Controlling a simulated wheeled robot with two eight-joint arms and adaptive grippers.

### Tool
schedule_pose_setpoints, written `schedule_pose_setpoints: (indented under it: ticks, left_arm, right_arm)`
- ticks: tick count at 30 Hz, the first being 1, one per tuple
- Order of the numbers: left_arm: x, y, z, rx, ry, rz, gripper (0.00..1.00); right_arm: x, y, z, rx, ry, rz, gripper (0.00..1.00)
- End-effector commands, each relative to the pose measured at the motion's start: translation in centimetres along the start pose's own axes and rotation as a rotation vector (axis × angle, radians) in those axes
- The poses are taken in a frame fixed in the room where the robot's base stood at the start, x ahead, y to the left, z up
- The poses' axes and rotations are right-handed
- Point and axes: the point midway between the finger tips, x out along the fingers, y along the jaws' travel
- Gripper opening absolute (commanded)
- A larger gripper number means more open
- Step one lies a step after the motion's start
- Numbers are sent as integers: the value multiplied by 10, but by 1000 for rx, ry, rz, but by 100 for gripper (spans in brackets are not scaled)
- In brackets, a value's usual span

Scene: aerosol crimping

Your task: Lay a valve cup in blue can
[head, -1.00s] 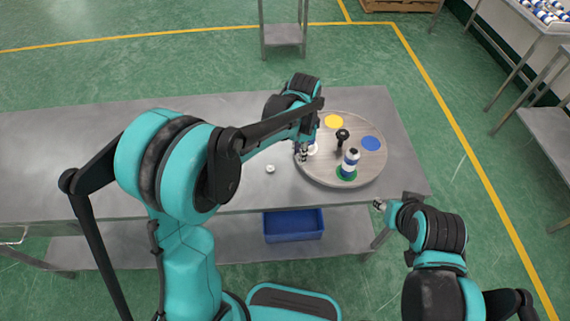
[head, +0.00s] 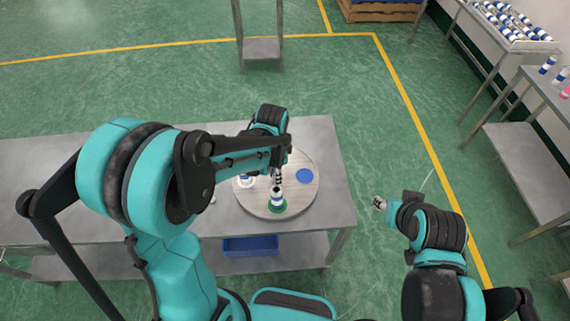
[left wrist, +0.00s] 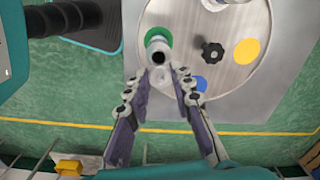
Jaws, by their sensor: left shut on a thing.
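The blue can (head: 277,197), white with a blue band, stands upright on the green spot of a round turntable (head: 303,202). In the left wrist view its dark open mouth faces the camera, so the can (left wrist: 157,47) shows from above. My left gripper (head: 278,178) is just above the can's top in the head view. In the left wrist view the left gripper (left wrist: 162,76) is shut on a small pale piece, apparently the valve cup (left wrist: 160,78), beside the can's mouth; its shape is mostly hidden. My right gripper (head: 379,202) hangs off the table's right side; its fingers are too small to judge.
A black star knob (left wrist: 212,53) stands at the turntable's middle. Blue (head: 305,176) and yellow (left wrist: 246,51) spots are bare. A white item (head: 245,181) sits at the turntable's left. A blue bin (head: 250,246) is on the lower shelf.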

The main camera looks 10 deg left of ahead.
Motion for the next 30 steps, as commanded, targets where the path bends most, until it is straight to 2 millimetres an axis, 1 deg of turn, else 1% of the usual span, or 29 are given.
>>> schedule_pose_setpoints:
  ticks: [2, 8, 14, 24, 30]
  left_arm:
    - [-4, 1, 3, 0, 0, -1, 14]
    - [4, 2, 4, 1, 0, -1, 14]
    - [20, 2, 4, 1, 0, -1, 14]
    - [52, 2, 4, 1, 0, -1, 14]
    - [56, 2, 4, 1, 0, -1, 14]
  right_arm:
    - [-4, 0, -2, 0, 0, 0, 40]
    - [1, 0, 1, 0, 0, 0, 40]
    - [10, 0, 7, 0, 0, 0, 40]
    - [30, 0, 22, 0, 0, 0, 40]
    - [34, 0, 24, 0, 0, 0, 40]
